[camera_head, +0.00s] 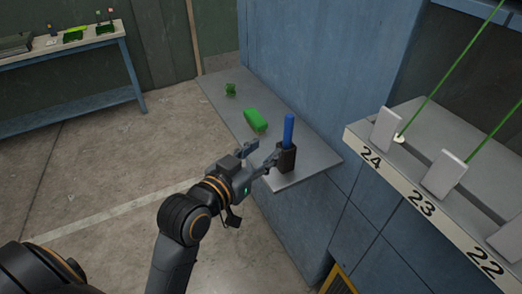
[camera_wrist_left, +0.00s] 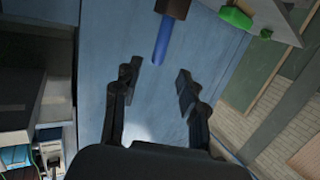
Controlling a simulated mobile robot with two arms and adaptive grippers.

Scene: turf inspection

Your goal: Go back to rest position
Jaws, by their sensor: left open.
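My left gripper (camera_head: 263,156) reaches in from the lower left in the head view, close to a black holder (camera_head: 286,159) on the grey shelf (camera_head: 310,150). A blue stick (camera_head: 288,130) stands upright in the holder. In the left wrist view the gripper's two fingers (camera_wrist_left: 158,84) are spread with nothing between them. The blue stick (camera_wrist_left: 163,42) and the dark holder (camera_wrist_left: 173,8) lie beyond the fingertips there, apart from them. My right gripper is in neither view.
A green block (camera_head: 255,120) and a small green object (camera_head: 230,89) lie farther back on the shelf. A numbered ledge (camera_head: 415,204) with white tags stands at right. A workbench (camera_head: 60,55) is at upper left. The concrete floor (camera_head: 120,165) between is open.

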